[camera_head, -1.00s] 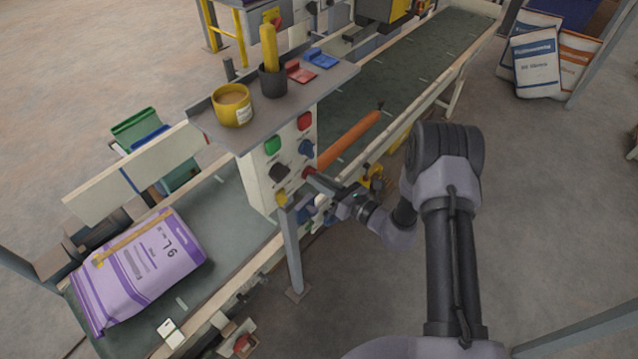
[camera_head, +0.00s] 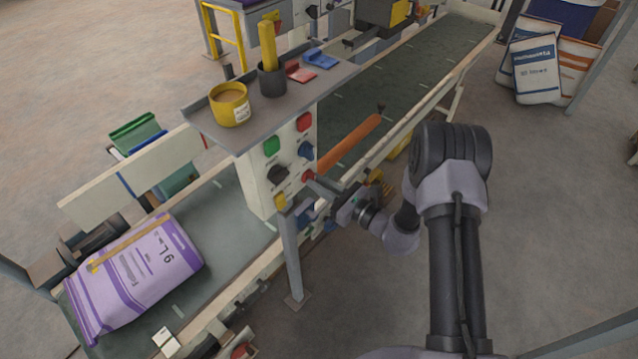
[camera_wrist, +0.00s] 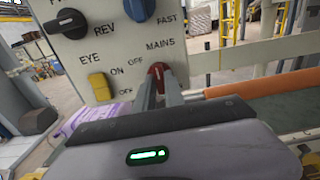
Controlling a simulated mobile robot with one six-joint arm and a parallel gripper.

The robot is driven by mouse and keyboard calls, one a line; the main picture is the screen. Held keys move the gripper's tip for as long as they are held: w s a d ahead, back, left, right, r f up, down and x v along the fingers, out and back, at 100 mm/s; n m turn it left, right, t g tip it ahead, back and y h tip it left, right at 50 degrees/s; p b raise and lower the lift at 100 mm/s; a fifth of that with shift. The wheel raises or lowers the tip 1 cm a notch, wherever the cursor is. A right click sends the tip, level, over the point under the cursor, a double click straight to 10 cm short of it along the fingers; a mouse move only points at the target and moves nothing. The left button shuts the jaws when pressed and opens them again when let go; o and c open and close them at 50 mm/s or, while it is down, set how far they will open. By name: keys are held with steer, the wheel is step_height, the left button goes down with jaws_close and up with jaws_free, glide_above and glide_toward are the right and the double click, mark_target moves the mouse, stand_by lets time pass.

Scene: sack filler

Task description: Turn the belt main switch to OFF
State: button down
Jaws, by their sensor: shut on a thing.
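The belt main switch is a red knob (camera_wrist: 156,72) under the label MAINS on the pale control panel (camera_wrist: 125,45). It also shows low on the panel in the head view (camera_head: 308,177). An OFF label stands just left of the knob in the wrist view. My gripper (camera_wrist: 158,80) is shut on the red knob, with one grey finger on each side of it. In the head view my gripper (camera_head: 314,183) reaches the panel from the right. The fingers hide the lower part of the knob, and I cannot tell exactly where it points.
A yellow EYE switch (camera_wrist: 100,87) sits left of the red knob. A black knob (camera_wrist: 66,23) and a blue knob (camera_wrist: 175,4) are above. An orange roller (camera_head: 349,142) lies just right of the panel. A purple sack (camera_head: 135,272) lies on the belt.

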steer(key=c, duration=1.4)
jaws_free()
steer(key=shift+c, duration=0.2)
steer(key=p+v, duration=0.2)
steer(key=v, duration=1.5)
steer(key=shift+d, duration=0.2)
steer(key=shift+s, duration=0.15)
